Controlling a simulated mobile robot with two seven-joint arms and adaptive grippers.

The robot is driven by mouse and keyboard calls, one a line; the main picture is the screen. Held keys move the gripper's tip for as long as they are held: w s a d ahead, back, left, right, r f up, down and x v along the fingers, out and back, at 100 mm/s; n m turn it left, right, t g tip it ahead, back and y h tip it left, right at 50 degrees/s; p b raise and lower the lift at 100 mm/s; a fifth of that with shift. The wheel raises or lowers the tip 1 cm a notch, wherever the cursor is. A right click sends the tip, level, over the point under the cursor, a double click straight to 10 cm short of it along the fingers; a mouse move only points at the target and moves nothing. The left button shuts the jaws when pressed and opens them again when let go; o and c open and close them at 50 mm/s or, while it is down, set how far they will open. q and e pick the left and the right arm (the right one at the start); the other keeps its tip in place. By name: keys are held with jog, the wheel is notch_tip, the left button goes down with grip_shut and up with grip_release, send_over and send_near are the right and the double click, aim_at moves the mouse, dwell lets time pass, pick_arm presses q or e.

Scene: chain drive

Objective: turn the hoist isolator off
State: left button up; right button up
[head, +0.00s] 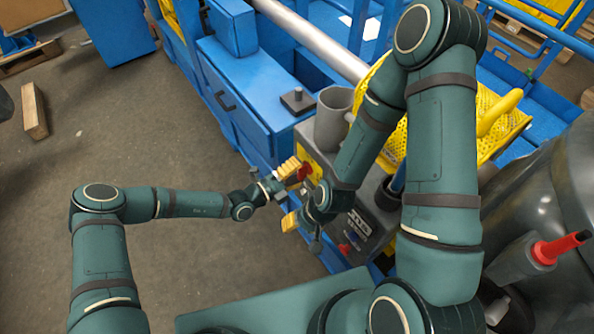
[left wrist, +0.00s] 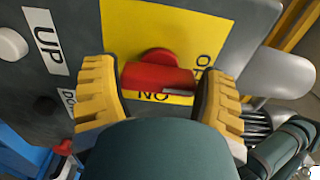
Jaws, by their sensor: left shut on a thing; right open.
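The hoist isolator is a red knob (head: 305,171) on a yellow plate (head: 318,165) on the grey control box. In the left wrist view the red knob (left wrist: 158,77) has its bar lying almost level in the picture, over the yellow plate (left wrist: 130,30) with partly covered black letters. My left gripper (head: 290,172) is shut on the knob, with one yellow finger at each end of the bar; it also shows in the left wrist view (left wrist: 160,92). My right gripper (head: 304,216) is open and empty just below it in the head view, partly hidden by its own arm.
Beside the plate are a white button (left wrist: 12,45), an UP label (left wrist: 48,42) and a dark button (left wrist: 46,106). A grey cup (head: 333,118) stands on the box. Blue machine frame (head: 235,95) lies behind.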

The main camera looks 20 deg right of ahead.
pick_arm(q)
jog(key=o, duration=1.1)
jog(key=v, duration=1.2)
jog(key=s+a+f+m+g+y, duration=0.2)
jog(key=s+m+g+y, duration=0.25)
jog(key=s+m, duration=0.4)
jog(key=s+a+f+m+g+y, duration=0.1)
jog(key=s+m+g+y, duration=0.35)
jog(key=m, duration=0.65)
jog(key=a+r+m+t+y, duration=0.1)
jog(key=a+m, duration=0.2)
jog(key=m, duration=0.3)
jog(key=a+r+m+t+y, duration=0.1)
jog(key=a+m+t, duration=0.1)
jog(key=m, duration=0.4)
jog(key=a+r+m+t+y, duration=0.1)
jog(key=a+m+y, duration=0.1)
jog(key=a+m, duration=0.2)
jog(key=shift+w+a+r+m, duration=0.1)
jog(key=shift+w+m, duration=0.05)
jog(key=shift+m, duration=0.65)
jog(key=shift+w+r+m, duration=0.1)
jog(key=shift+w+m, duration=0.05)
jog(key=shift+m, duration=0.6)
